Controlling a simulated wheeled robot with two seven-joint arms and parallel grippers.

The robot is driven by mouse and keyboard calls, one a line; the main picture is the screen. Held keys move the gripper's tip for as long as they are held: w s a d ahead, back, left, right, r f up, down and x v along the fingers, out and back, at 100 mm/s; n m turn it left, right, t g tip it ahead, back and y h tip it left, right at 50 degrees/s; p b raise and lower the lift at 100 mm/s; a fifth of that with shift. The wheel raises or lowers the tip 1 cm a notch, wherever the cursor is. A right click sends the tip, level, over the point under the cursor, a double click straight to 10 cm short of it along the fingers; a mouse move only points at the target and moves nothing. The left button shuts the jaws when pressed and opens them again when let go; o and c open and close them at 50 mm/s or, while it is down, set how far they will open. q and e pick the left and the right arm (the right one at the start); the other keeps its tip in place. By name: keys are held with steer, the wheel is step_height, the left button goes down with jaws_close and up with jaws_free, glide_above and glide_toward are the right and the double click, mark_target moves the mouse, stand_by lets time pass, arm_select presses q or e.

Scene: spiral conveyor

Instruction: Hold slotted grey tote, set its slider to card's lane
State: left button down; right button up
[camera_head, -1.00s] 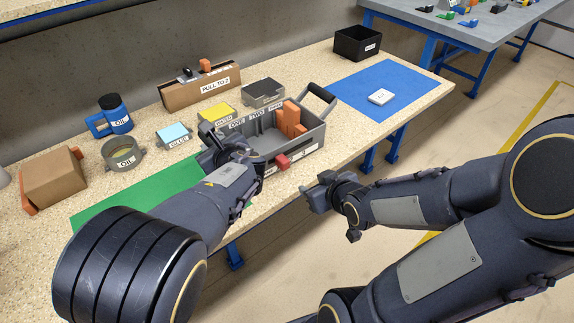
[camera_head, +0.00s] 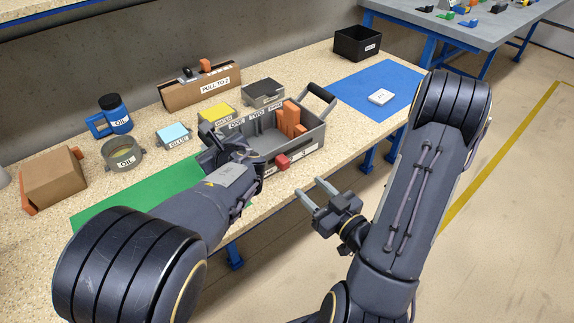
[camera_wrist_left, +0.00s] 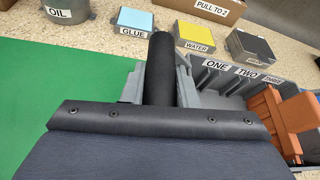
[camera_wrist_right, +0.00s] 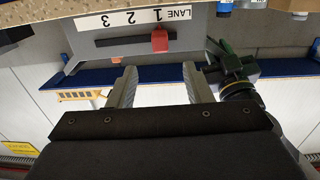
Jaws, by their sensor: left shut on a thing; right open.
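The slotted grey tote (camera_head: 312,138) stands on the bench, with labels ONE, TWO, THREE inside and an orange stepped piece (camera_head: 290,119) in it. My left gripper (camera_head: 226,150) is shut on its left handle (camera_wrist_left: 160,68). The red slider (camera_head: 282,162) sits on the tote's front; in the right wrist view the slider (camera_wrist_right: 160,40) is near the 1 of an upside-down LANE 1 2 3 label. My right gripper (camera_head: 312,189) is open and empty, apart from the slider, in front of the bench. A sign (camera_head: 215,87) reads PULL TO 2 on a brown box.
Behind the tote stand yellow WATER (camera_head: 217,113), dark (camera_head: 263,92) and blue GLUE (camera_head: 173,135) boxes. A green mat (camera_head: 120,207) lies left. A blue mat (camera_head: 372,82) with a small white block (camera_head: 381,97) lies right. A black bin (camera_head: 357,43) stands at the back.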

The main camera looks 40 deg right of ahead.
mark_target(287, 165)
steer(key=w, duration=1)
steer(key=shift+w+a, duration=0.2)
steer(key=shift+a, duration=0.05)
jaws_close()
